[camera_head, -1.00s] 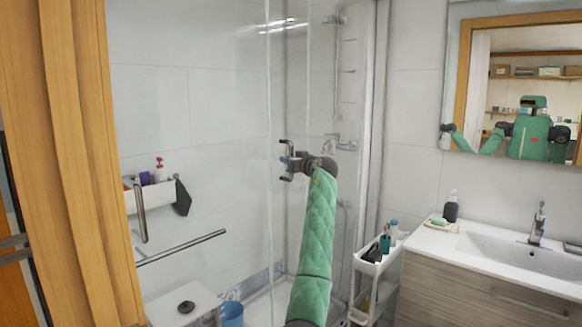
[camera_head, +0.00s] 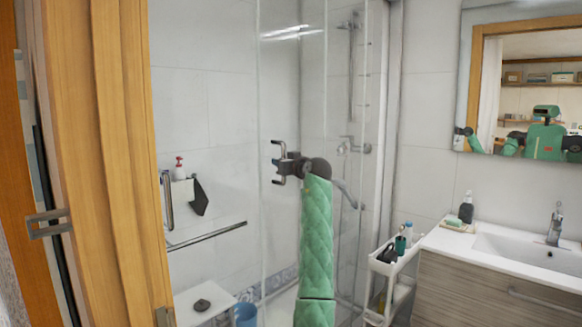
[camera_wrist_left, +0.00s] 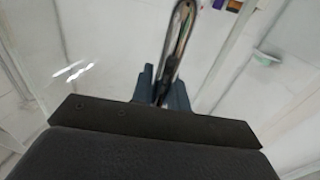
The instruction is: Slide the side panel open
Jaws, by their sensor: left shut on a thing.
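The side panel is a clear glass sheet (camera_head: 277,95) of the shower enclosure, with a vertical chrome handle (camera_head: 276,149). My left gripper (camera_head: 284,164) reaches up from below and is shut on this handle. In the left wrist view, the chrome handle (camera_wrist_left: 181,42) runs between the dark fingers of my left gripper (camera_wrist_left: 162,88). The panel's lower part is partly behind my green arm. How wide the opening is cannot be told through the clear glass. My right gripper is not directly in view.
A wooden door frame (camera_head: 122,150) stands close at the left. A narrow white cart (camera_head: 385,265) with bottles stands right of my arm, beside the sink (camera_head: 515,250). A horizontal bar (camera_head: 207,236), white stool (camera_head: 200,304) and blue bucket (camera_head: 244,315) show through the glass.

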